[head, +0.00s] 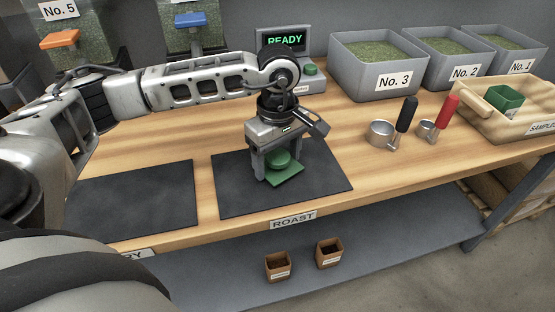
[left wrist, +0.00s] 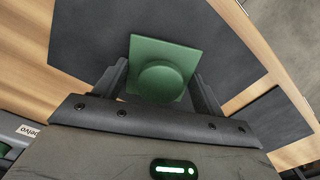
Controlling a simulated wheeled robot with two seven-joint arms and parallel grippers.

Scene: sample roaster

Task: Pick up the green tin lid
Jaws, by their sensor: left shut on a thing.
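The green tin lid (head: 285,178) is a square green plate with a round raised knob. It is at the dark roast mat (head: 232,190); I cannot tell whether it touches the mat or hangs just above it. My left gripper (head: 279,170) points down over it, shut on the lid with one finger on each side. The left wrist view shows the lid (left wrist: 147,50) between the fingers of this gripper (left wrist: 162,92), its far part sticking out beyond them. My right gripper is not in view.
Two metal scoops, black-handled (head: 382,133) and red-handled (head: 428,130), lie right of the mat. A wooden tray (head: 490,128) holds a green tin (head: 505,100). Grey bins (head: 375,82) and a READY display (head: 284,41) line the back. Two brown pots (head: 278,267) stand on the lower shelf.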

